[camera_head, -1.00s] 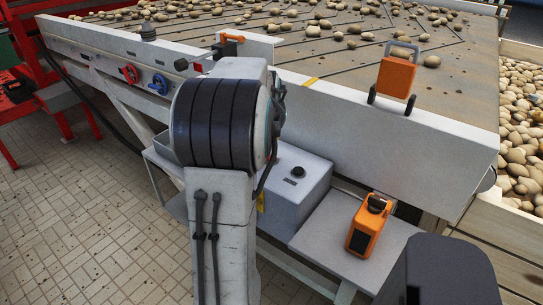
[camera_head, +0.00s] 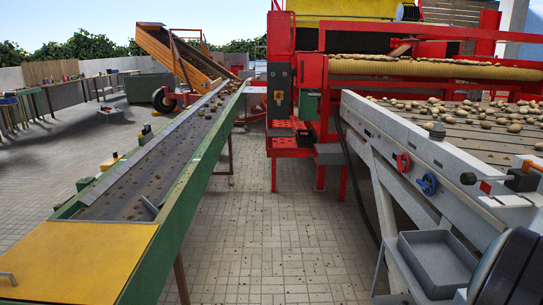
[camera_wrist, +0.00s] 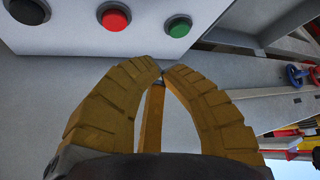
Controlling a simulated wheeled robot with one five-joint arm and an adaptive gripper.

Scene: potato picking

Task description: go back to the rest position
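My gripper (camera_wrist: 162,72) shows in the wrist view with its two ribbed yellow fingers curved inward. Their tips meet or nearly meet, and nothing is seen held at the tips. A yellow-orange strip (camera_wrist: 152,118) shows in the gap between the fingers; I cannot tell what it belongs to. The fingers are in front of a grey surface, below a pale panel with a red button (camera_wrist: 115,18), a green button (camera_wrist: 179,27) and a black knob (camera_wrist: 28,11). In the head view the gripper is not visible; only a dark part of my arm shows at the lower right corner.
The sorting table (camera_head: 390,124) with potatoes stands at the right, a grey tray (camera_head: 438,262) at its side. A green-framed conveyor (camera_head: 205,165) runs along the left. A red machine (camera_head: 290,145) stands behind. Tiled floor (camera_head: 265,230) between them is clear apart from small debris.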

